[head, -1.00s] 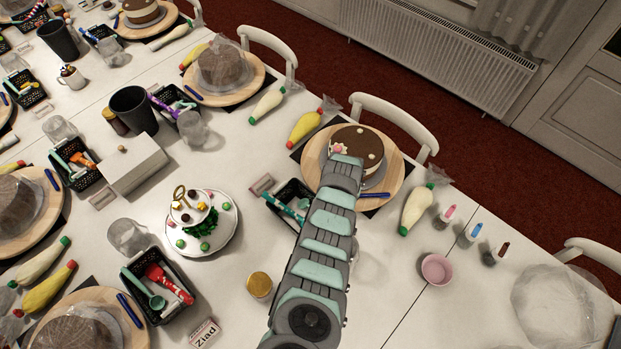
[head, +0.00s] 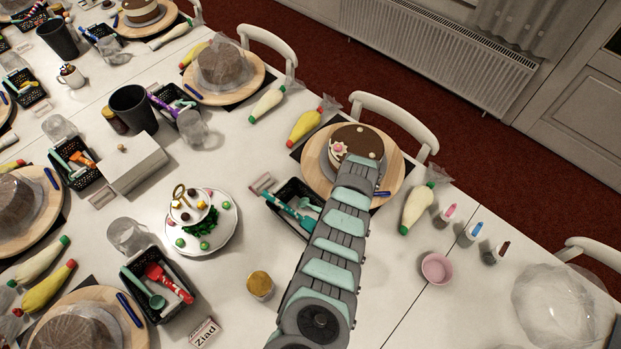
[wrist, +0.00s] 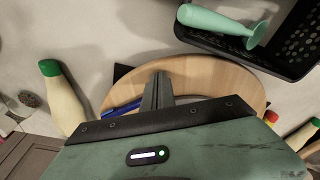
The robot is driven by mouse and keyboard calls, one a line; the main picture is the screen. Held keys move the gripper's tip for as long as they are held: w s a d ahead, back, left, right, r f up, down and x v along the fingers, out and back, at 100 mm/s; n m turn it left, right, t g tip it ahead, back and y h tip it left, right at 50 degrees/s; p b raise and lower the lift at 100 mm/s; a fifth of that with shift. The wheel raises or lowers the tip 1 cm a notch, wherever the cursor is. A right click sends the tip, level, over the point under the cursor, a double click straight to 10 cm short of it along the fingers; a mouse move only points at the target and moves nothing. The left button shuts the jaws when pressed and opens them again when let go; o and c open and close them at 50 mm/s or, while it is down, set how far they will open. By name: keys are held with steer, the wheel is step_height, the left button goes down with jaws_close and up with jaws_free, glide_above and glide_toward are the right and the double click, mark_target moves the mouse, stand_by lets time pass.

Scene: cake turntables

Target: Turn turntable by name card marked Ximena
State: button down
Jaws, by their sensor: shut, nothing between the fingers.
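A round wooden turntable (head: 315,174) with a chocolate-topped cake (head: 368,139) stands at the table's right edge. My gripper (wrist: 160,88) is shut and empty over the turntable's board, which also shows in the wrist view (wrist: 215,82). I cannot tell whether the fingertips touch it. My arm covers part of the cake and board in the head view. A blue pen (wrist: 122,109) lies by the fingers. A small card holder (head: 262,183) stands left of this turntable; its name is not readable. A nearer card (head: 204,333) reads Ziad. No card readably says Ximena.
A black basket (head: 292,205) with teal tools sits close left of my arm. Piping bags (head: 304,126) and (head: 416,208) flank the turntable. A pink bowl (head: 436,268) and small bottles stand right. A chair (head: 395,118) is behind. More turntables with cakes stand left.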

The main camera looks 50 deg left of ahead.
steer(key=shift+w+d+b, duration=0.75)
steer(key=shift+w+d, duration=0.55)
steer(key=shift+w, duration=0.1)
step_height(320, 180, up, 3)
steer(key=p, duration=0.2)
steer(key=shift+p, duration=0.35)
steer(key=shift+f, duration=0.1)
